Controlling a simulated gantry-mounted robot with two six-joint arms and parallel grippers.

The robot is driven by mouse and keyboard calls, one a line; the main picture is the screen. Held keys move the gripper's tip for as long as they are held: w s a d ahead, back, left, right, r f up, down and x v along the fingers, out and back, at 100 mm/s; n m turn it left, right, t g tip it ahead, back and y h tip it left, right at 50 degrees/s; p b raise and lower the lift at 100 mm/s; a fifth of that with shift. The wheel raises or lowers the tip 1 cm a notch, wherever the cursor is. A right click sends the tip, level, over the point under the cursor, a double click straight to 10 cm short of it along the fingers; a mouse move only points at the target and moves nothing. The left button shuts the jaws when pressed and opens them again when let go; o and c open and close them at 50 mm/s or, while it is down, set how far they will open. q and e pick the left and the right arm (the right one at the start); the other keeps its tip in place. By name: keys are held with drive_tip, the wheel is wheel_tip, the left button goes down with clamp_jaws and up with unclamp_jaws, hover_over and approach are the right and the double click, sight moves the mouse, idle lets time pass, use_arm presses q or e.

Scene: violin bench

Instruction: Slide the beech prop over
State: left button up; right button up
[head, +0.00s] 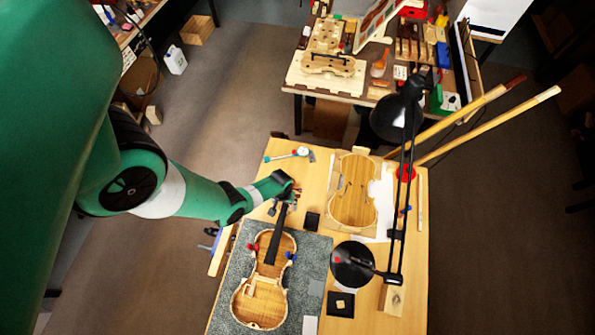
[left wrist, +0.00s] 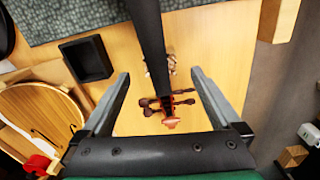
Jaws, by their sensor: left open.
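A violin (head: 264,301) lies on a grey mat, its dark neck (head: 275,240) pointing toward the back of the bench. My left gripper (head: 287,194) is over the scroll end of the neck. In the left wrist view its two fingers (left wrist: 158,82) are spread wide, with the dark fingerboard (left wrist: 149,38) and the pegbox with brown pegs (left wrist: 166,104) between them. The fingers appear clear of the neck. A small pale, mottled piece (left wrist: 172,64) shows partly behind the neck; I cannot tell if it is the beech prop. My right gripper is not in view.
A black square tray (left wrist: 86,59) lies beside the neck. A violin plate (head: 352,192) lies to the right, near a black lamp (head: 352,264) and its upright arm. A small hammer (head: 290,154) lies at the back left. The bench's left edge is close to the neck.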

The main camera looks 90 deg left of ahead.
use_arm(q)
wheel_tip(320, 180, down, 6)
drive_tip(key=b, duration=0.4)
drive_tip(key=shift+f+b, duration=0.1)
drive_tip(key=shift+b, duration=0.2)
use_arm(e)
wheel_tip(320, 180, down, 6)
use_arm(q)
drive_tip(key=c, duration=1.5)
drive_tip(key=o, duration=1.5)
wheel_tip(320, 180, up, 12)
drive_tip(key=p, duration=1.2)
drive_tip(key=shift+f, duration=0.1)
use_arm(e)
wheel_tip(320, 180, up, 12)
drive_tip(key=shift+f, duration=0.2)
